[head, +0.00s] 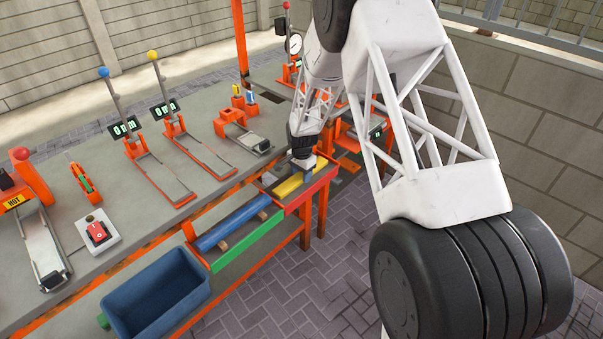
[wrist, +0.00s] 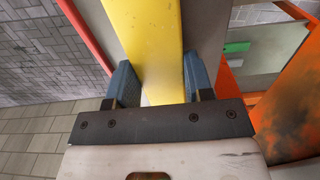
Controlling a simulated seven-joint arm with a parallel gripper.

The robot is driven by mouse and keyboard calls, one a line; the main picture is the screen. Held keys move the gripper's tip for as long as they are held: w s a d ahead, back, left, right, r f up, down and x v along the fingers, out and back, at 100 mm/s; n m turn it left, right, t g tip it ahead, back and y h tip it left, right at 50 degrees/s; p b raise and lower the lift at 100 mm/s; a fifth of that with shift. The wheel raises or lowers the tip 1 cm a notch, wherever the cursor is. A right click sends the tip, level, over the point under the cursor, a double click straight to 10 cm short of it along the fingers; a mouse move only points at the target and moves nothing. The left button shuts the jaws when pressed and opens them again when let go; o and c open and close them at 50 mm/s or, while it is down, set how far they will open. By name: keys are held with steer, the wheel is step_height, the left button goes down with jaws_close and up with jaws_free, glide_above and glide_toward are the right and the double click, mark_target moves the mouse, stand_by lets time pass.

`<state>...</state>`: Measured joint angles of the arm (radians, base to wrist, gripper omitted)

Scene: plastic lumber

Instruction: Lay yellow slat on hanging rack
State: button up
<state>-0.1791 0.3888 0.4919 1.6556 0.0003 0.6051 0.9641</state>
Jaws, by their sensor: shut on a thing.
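The yellow slat (wrist: 152,45) runs up the middle of the wrist view between the two blue fingers of my gripper (wrist: 160,85), which is shut on it. In the head view the yellow slat (head: 290,185) lies within a red-fronted tray section (head: 318,183) at the bench's front edge, and my gripper (head: 303,168) is over it from above. Whether the slat touches the tray floor cannot be told. I cannot make out with certainty which structure is the hanging rack.
A blue bar (head: 233,223) lies in the green-fronted section (head: 247,245) beside it. A blue bin (head: 158,295) stands at the front left. Lever stations with a blue knob (head: 103,72) and a yellow knob (head: 153,56) stand on the grey bench (head: 85,245). The paved floor is open in front.

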steer(key=shift+f, duration=0.15)
steer(key=o, duration=1.1)
step_height(320, 180, up, 7)
steer(key=shift+r, duration=0.4)
stand_by(0.5)
